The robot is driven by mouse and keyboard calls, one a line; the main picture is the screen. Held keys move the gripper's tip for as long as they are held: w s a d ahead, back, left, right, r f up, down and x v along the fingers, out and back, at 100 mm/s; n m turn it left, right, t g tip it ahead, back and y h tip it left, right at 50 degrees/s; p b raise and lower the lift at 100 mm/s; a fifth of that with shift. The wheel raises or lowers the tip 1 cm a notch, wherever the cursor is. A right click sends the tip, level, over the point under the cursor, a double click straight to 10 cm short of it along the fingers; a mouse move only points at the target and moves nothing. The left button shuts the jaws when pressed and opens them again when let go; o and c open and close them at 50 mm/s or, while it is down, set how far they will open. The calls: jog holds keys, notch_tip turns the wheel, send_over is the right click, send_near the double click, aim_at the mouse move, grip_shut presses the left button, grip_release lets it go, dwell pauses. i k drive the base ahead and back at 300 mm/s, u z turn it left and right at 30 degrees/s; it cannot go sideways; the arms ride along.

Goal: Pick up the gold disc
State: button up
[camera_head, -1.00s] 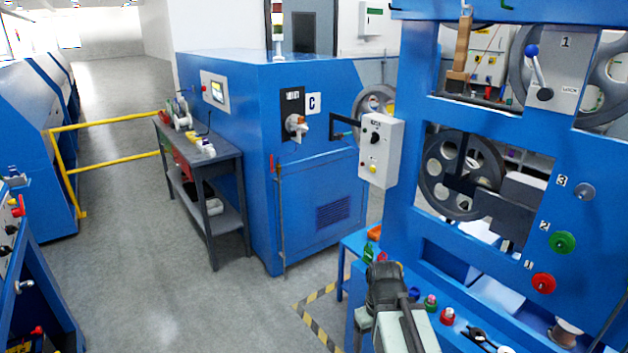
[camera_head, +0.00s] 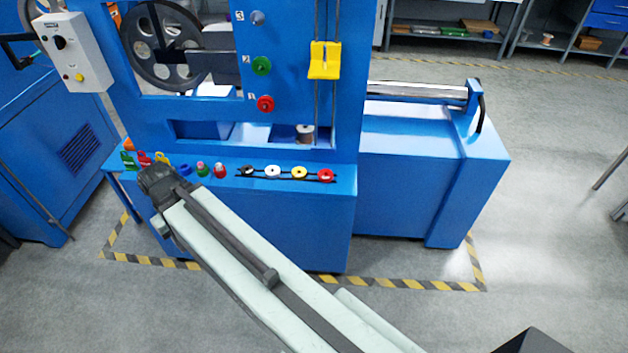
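A row of small discs lies on the blue ledge: a black disc (camera_head: 246,171), a white disc (camera_head: 272,171), a yellow-gold disc (camera_head: 299,172) and a red disc (camera_head: 326,175). The yellow-gold one sits between the white and red ones and is the nearest match to a gold disc. A small yellow piece (camera_head: 162,158) also shows just behind my gripper, partly hidden. My gripper (camera_head: 155,177) is at the left part of the ledge, well left of the yellow-gold disc. Its fingers are too dark and small to tell whether they are open.
Several small coloured pieces, including a blue one (camera_head: 185,169), a green one (camera_head: 202,168) and a red one (camera_head: 220,171), stand between my gripper and the discs. The blue machine frame (camera_head: 345,120) rises behind the ledge. Floor beyond the striped tape (camera_head: 400,283) is clear.

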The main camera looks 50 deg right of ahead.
aim_at(298, 174)
jog(key=u, duration=0.85)
jog(key=i, duration=0.7)
jog(key=u, duration=0.15)
